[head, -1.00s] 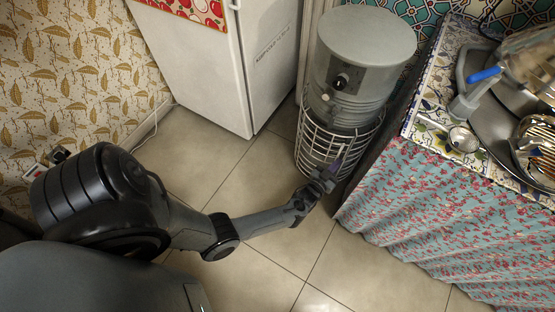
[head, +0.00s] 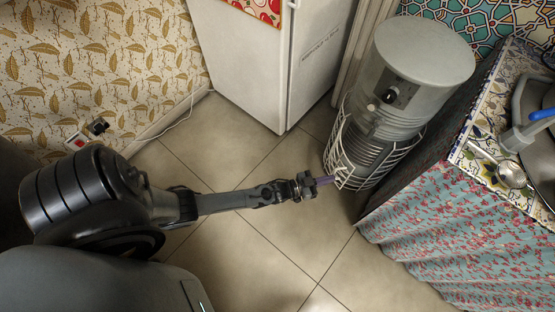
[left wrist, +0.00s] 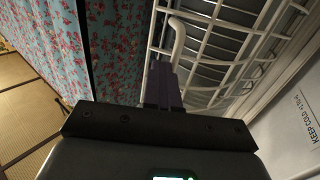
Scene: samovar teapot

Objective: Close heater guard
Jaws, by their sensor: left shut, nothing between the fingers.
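The heater is a grey cylinder (head: 425,65) with a dark ribbed lower part (head: 372,155). A white wire guard (head: 405,152) curves around that lower part. Its wires look dense at the left, while the ribbed part shows largely uncovered at the front; I cannot tell exactly how far the guard stands open. My left gripper (head: 330,180) is at the guard's lower left edge, its purple fingers shut and empty. In the left wrist view the fingers (left wrist: 163,85) are beside a curved white bar (left wrist: 178,40) on the guard; contact is unclear. My right gripper is not in view.
A white fridge (head: 245,65) stands left of the heater. A tiled counter (head: 480,150) with a floral curtain (head: 430,225) is close on the right. Tiled floor (head: 230,150) is free in front. A white cable (head: 185,118) runs along the left wall.

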